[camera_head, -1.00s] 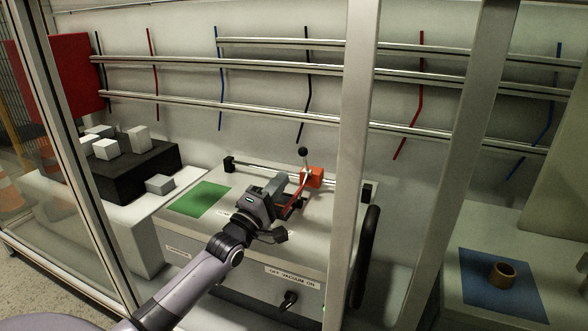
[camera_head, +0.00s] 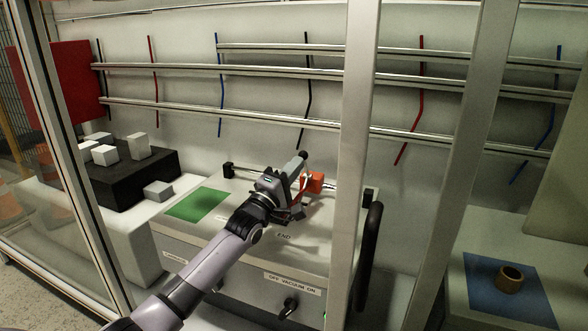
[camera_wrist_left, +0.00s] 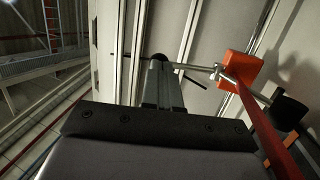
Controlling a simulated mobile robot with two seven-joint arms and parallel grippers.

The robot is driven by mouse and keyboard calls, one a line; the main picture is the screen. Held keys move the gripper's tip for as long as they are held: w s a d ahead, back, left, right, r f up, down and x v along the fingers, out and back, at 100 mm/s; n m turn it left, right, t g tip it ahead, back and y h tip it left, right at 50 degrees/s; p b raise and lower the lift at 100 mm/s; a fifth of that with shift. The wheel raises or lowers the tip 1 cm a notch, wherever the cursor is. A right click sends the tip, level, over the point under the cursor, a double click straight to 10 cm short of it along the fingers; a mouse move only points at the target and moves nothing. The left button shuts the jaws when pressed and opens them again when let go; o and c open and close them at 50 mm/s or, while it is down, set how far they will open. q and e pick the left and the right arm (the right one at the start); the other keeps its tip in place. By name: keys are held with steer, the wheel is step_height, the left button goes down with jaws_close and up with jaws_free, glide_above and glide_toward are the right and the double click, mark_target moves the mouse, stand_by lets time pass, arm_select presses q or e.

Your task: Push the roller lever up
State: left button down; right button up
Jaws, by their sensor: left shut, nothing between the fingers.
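The roller lever has a black ball knob (camera_head: 303,155) on a thin metal rod that comes from an orange block (camera_head: 313,182) on the rail. My left gripper (camera_head: 297,166) is shut and empty, right at the knob and hiding most of the rod in the head view. In the left wrist view, the closed fingers (camera_wrist_left: 160,85) point at the knob (camera_wrist_left: 158,57), which shows partly behind their tips. The rod (camera_wrist_left: 200,68) runs right from there to the orange block (camera_wrist_left: 240,69). I cannot tell whether fingers and lever touch. My right gripper is not in view.
A red bar (camera_wrist_left: 270,130) slants down from the orange block. The machine top (camera_head: 310,235) carries a green patch (camera_head: 197,204). A frame post (camera_head: 350,150) stands close to the right. Metal rails (camera_head: 280,118) cross the wall behind. A black handle (camera_head: 368,260) is at the machine's right side.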

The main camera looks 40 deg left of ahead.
arm_select(q)
steer(key=shift+r, duration=0.1)
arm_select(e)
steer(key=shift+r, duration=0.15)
